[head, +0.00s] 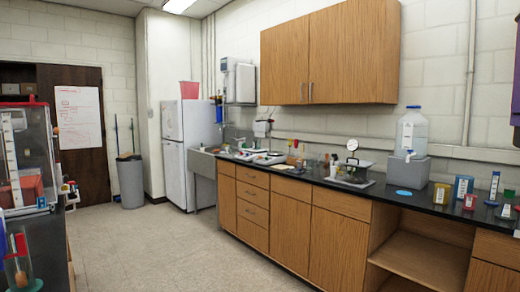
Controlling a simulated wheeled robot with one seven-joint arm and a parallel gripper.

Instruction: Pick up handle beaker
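I cannot pick out a handle beaker with certainty in the head view. Several small vessels and items (333,164) stand on the black counter (320,181) along the right wall, too small to tell apart. A glass vessel (18,268) with coloured items in it stands at the lower left edge, partly cut off by the frame. I see no handle on it. My gripper is not in view.
A large clear jug (412,133) stands on a grey block (406,168). A dial gauge (352,145) and coloured racks (463,188) share the counter. A fridge (190,150) and grey bin (131,182) stand at the back. The floor (160,250) is clear.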

